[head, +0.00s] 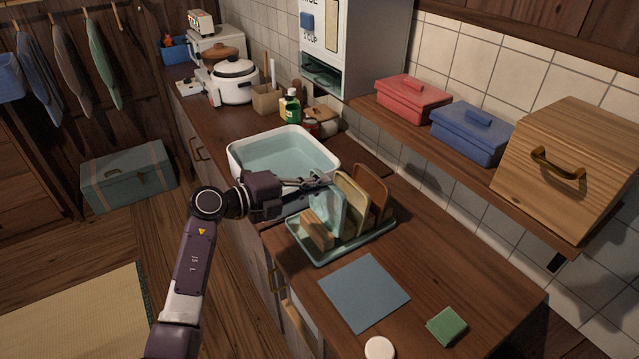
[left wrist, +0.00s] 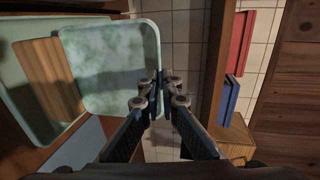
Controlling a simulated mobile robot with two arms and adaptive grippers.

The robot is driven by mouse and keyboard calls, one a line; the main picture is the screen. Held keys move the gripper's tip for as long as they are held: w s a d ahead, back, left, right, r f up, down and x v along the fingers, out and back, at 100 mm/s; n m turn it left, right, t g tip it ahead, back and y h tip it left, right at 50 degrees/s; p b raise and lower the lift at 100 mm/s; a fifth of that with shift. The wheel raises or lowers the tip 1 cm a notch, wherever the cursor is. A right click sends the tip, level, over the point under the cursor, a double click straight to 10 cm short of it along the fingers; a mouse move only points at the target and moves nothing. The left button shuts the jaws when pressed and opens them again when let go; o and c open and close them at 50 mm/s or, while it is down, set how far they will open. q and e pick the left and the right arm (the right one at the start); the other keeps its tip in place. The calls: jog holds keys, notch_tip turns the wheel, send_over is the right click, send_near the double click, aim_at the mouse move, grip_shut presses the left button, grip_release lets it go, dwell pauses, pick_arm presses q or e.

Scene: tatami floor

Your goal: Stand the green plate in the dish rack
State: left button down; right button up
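The pale green plate (head: 328,212) stands roughly upright at the dish rack (head: 345,250), between a low wooden piece (head: 317,230) and a yellowish upright plate (head: 350,203). Its broad face also shows in the left wrist view (left wrist: 108,70). My left gripper (head: 318,183) is at its upper edge. In the left wrist view, the fingertips (left wrist: 160,82) are close together at the plate's right rim and look shut on it. The plate's lower edge is partly hidden, so I cannot tell whether it touches the rack's base. My right gripper is out of view.
A brown upright plate (head: 371,189) stands behind the yellowish one. A water-filled basin (head: 335,166) lies just behind my left gripper. A blue cloth (head: 364,291), a green sponge (head: 446,326) and a white round thing (head: 380,348) lie in front. A shelf holds a wooden box (head: 570,165).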

aim_at(329, 196)
pick_arm(q)
jog(key=shift+f, duration=1.95)
dwell(1.6)
jog(key=c, duration=2.1)
grip_release()
jog(key=shift+f, duration=0.1)
jog(key=v, duration=1.2)
